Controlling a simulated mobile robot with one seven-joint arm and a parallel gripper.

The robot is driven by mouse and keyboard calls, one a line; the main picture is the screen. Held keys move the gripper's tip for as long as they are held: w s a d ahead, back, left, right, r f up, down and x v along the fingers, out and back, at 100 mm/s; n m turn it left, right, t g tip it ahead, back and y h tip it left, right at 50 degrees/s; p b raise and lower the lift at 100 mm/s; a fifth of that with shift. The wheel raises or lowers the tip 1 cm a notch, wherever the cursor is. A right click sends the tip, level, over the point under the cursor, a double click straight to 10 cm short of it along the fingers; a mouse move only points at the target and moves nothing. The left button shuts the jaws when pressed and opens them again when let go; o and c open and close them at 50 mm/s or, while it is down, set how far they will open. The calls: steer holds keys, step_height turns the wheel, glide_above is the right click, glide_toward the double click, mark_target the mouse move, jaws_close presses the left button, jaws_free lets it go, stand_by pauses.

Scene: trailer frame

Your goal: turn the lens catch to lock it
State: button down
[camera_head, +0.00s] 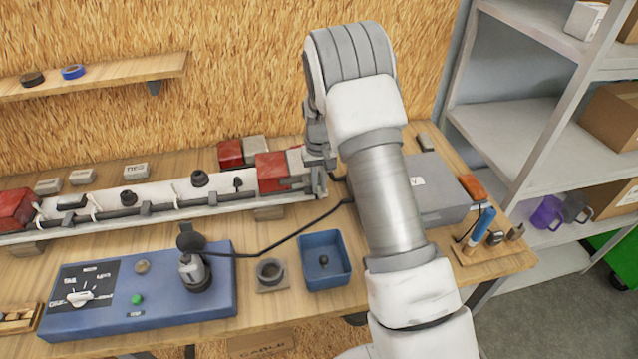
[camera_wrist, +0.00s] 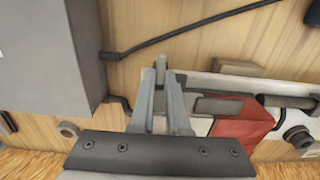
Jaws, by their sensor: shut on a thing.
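The trailer frame (camera_head: 150,210) is a long pale bar across the bench, with a red lens (camera_head: 270,172) at its right end. The red lens also shows in the wrist view (camera_wrist: 243,121), to the right of the fingers. My gripper (camera_head: 318,188) reaches down at the right end of the frame, just beside this lens. In the wrist view my gripper (camera_wrist: 160,78) has its two grey fingers close together, shut on a small grey piece, the lens catch (camera_wrist: 161,62), at their tips. The fingers hide most of the catch, and its turn angle cannot be told.
A grey box (camera_head: 435,195) stands right of the frame, close to my gripper. A black cable (camera_head: 290,238) runs from the blue test box (camera_head: 140,300) towards the frame end. A blue bin (camera_head: 325,262) and a tool holder (camera_head: 490,245) sit in front. Shelves stand at the right.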

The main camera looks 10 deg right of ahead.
stand_by(0.4)
steer(key=m+b, duration=0.1)
steer(key=m, duration=0.2)
steer(key=shift+a+f+m+b, duration=0.1)
steer(key=shift+m+b, duration=0.2)
steer(key=shift+b, duration=0.05)
steer(key=m+b, duration=0.1)
steer(key=m, duration=0.4)
steer(key=shift+w, duration=0.1)
steer(key=m, duration=0.5)
steer(key=shift+w+a, duration=0.1)
steer(key=shift+m, duration=2.2)
steer(key=c, duration=0.9)
jaws_free()
